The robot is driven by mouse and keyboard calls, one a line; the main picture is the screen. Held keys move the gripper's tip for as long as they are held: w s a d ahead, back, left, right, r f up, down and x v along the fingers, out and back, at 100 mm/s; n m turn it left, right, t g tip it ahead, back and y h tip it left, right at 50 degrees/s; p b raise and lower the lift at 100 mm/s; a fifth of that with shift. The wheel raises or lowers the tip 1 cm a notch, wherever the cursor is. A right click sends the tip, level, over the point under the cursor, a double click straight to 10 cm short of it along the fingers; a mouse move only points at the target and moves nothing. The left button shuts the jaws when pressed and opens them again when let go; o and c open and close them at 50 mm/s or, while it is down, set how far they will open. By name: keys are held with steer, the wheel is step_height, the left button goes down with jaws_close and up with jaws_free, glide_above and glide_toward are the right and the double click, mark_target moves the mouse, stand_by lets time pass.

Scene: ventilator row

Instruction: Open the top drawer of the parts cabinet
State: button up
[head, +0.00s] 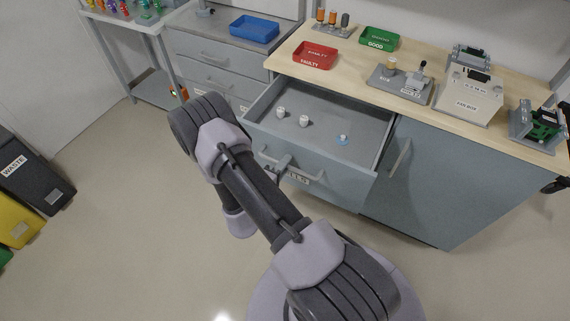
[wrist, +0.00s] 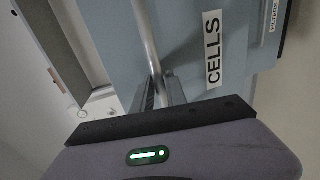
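The top drawer (head: 345,174) of the parts cabinet stands pulled well out, and its inside shows. It holds a few small white parts (head: 303,121) and a small blue-and-white part (head: 342,140). Its front carries a CELLS label, which also shows in the wrist view on the drawer front (wrist: 190,60). The metal bar handle (wrist: 147,40) runs down between the fingers of my gripper (wrist: 162,92), which look closed around it. In the head view my arm hides most of the gripper at the drawer front.
A red FAULTY tray (head: 315,55), a green GOOD tray (head: 379,39) and several devices stand on the wooden worktop (head: 345,75). A grey drawer unit (head: 215,55) with a blue tray (head: 254,29) is to the left. Waste bins (head: 35,170) stand far left. The floor in front is clear.

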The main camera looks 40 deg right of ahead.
steer(key=shift+o, duration=1.1)
steer(key=p+v, duration=0.4)
steer(key=v, duration=1.3)
steer(key=shift+a, duration=0.25)
steer(key=shift+s, duration=0.1)
